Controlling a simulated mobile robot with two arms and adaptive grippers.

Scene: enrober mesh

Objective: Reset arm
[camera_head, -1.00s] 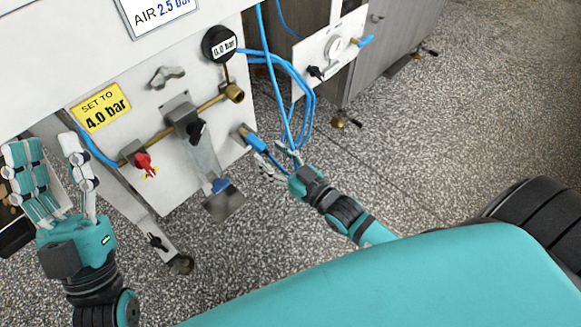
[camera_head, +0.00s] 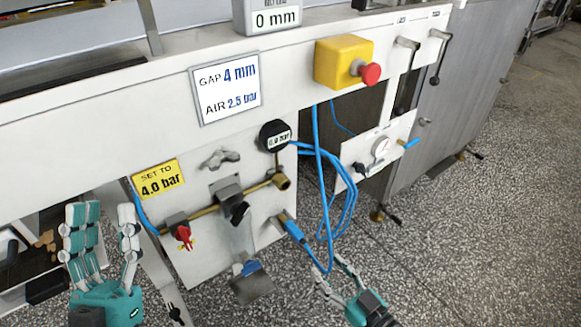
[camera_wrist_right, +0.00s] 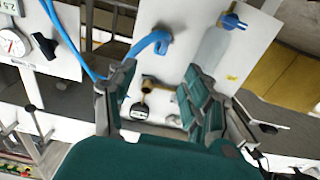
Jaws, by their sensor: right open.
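My left gripper (camera_head: 103,213) is open and empty at the lower left of the head view, fingers pointing up, in front of the machine. My right gripper (camera_head: 330,266) is at the lower middle, its fingers spread and nothing visible between them. It is just below and right of a blue hose connector (camera_head: 291,229) on the white panel (camera_head: 210,262). In the right wrist view the right gripper (camera_wrist_right: 158,80) also shows open, with the blue connector (camera_wrist_right: 150,44) beyond the fingers, apparently apart from them.
The panel carries a red valve handle (camera_head: 182,233), a black gauge (camera_head: 275,136) and a brass pipe (camera_head: 208,214). Blue hoses (camera_head: 345,205) hang close above the right gripper. A yellow box with a red button (camera_head: 370,73) sits higher.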

